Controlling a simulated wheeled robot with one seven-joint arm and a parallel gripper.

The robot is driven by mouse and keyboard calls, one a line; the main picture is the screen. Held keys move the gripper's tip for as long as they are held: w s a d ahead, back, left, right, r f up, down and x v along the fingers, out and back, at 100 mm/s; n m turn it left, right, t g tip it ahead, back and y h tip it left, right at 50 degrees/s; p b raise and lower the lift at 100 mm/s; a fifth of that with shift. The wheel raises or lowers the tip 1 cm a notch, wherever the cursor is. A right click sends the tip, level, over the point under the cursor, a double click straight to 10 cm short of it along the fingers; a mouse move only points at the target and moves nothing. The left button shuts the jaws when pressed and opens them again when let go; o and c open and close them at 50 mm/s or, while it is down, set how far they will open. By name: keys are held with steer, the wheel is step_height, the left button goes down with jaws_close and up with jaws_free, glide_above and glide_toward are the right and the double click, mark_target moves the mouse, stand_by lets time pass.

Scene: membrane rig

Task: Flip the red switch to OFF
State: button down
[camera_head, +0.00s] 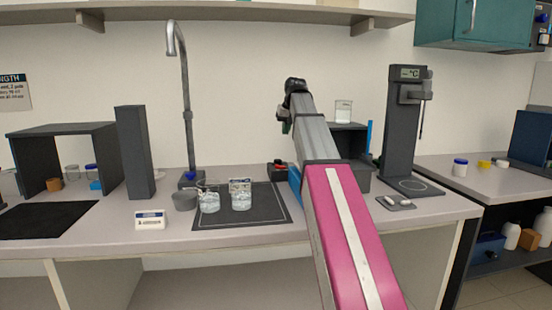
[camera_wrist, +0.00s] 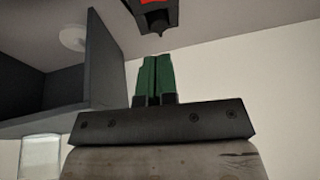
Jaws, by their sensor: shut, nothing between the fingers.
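The red switch (camera_wrist: 153,3) shows at the top edge of the wrist view as a small red patch on a dark housing (camera_wrist: 158,20); it is partly cut off by the frame. In the head view a small dark unit with red on it (camera_head: 280,164) sits at the back of the bench, left of my arm. My gripper (camera_wrist: 156,60) has green fingers that are shut together and empty. They point toward the dark housing, with a small gap in the picture. In the head view my gripper (camera_head: 287,128) is mostly hidden behind my wrist. The switch's position cannot be read.
Two glass beakers (camera_head: 209,203) (camera_head: 241,201) stand on a dark mat (camera_head: 270,210) left of my arm. A dark shelf box (camera_head: 359,177) with a beaker (camera_head: 343,112) on top stands close to my arm's right. A tall dark stand (camera_head: 399,130) is further right.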

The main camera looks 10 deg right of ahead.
glide_above(274, 168)
steer(key=s+d, duration=0.1)
steer(key=d, duration=0.1)
step_height(274, 168, down, 12)
steer(key=shift+s+a+r, duration=0.1)
steer(key=shift+r, duration=0.05)
steer(key=shift+a+f, duration=0.3)
steer(key=shift+f, duration=0.4)
steer(key=shift+a+f+h, duration=0.45)
steer(key=shift+h, duration=0.25)
steer(key=shift+d, duration=0.15)
steer(key=shift+d+r, duration=0.25)
steer(key=shift+d, duration=0.45)
steer(key=shift+r, duration=0.1)
